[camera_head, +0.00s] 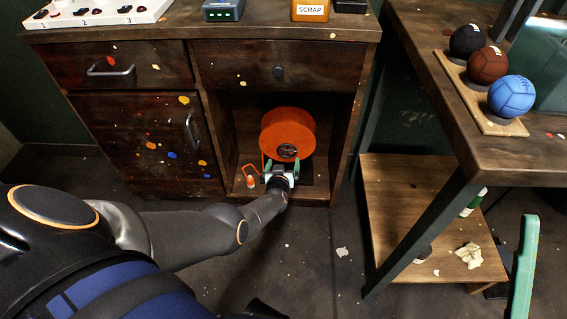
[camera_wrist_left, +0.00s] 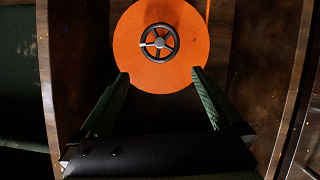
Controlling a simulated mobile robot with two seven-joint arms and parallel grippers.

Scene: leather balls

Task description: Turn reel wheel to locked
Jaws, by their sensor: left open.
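An orange reel (camera_head: 288,128) stands in the open cubby of the wooden cabinet. At its centre is a dark spoked wheel (camera_head: 288,151), which shows clearly in the left wrist view (camera_wrist_left: 160,43) with a pale mark on its left side. My left gripper (camera_head: 281,168) reaches into the cubby in front of the reel. In the left wrist view its green fingers (camera_wrist_left: 160,73) are spread apart, just below the wheel, with nothing between them.
The cubby's walls (camera_head: 224,125) stand close on both sides of the reel. A small orange item (camera_head: 250,179) lies left of my left gripper. A workbench (camera_head: 450,100) with several balls on a board stands at the right. Floor in front is mostly clear.

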